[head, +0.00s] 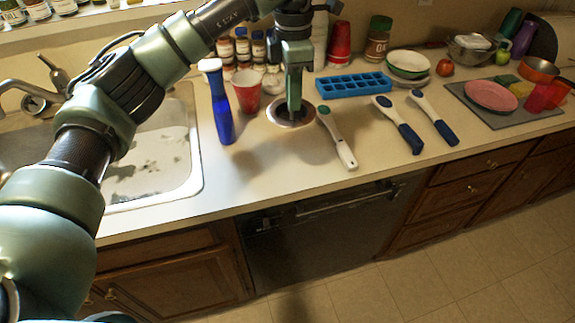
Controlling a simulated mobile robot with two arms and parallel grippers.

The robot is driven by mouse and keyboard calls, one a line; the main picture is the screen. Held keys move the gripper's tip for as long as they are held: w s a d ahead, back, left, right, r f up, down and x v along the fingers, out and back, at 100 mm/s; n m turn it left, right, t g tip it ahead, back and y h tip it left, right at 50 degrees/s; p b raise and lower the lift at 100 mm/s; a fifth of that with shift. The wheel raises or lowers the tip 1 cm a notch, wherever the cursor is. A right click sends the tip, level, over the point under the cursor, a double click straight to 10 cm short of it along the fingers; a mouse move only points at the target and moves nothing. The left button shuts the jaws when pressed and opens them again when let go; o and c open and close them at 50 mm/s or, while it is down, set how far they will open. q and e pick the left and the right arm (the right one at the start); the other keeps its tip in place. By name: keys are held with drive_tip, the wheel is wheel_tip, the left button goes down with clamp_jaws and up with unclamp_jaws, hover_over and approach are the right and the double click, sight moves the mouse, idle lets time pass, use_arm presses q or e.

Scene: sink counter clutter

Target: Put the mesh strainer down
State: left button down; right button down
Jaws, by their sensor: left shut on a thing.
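The mesh strainer (275,117) shows as a round, silvery-rimmed disc with a dark middle, low over the counter behind the front edge. My left gripper (294,112) points straight down into it and is shut on it. The gripper covers part of the strainer's middle and back rim. Whether the strainer touches the counter is hard to tell. My right gripper is not in view.
A green-and-white utensil (338,138) lies close right of the strainer. A blue ice tray (353,85) lies behind right. Counter in front is clear.

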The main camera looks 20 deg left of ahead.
use_arm(q)
drive_tip(key=shift+w+a+r+n, duration=0.1)
drive_tip(key=shift+a+r+n, duration=0.2)
drive_tip(key=shift+a+r, duration=0.3)
drive_tip(key=shift+f, duration=0.1)
wheel_tip(320, 180, down, 16)
drive_tip(key=p, duration=0.4)
wheel_tip(320, 180, down, 4)
drive_tip(key=shift+r+p, duration=0.25)
drive_tip(key=shift+p, duration=0.5)
drive_tip(key=shift+s+f, duration=0.15)
drive_tip(key=shift+s, duration=0.1)
drive_tip(key=c, duration=1)
unclamp_jaws()
drive_tip(key=shift+w+f, duration=0.1)
drive_tip(key=shift+f, duration=0.05)
drive_tip(key=o, duration=1)
drive_tip(key=shift+w, duration=0.1)
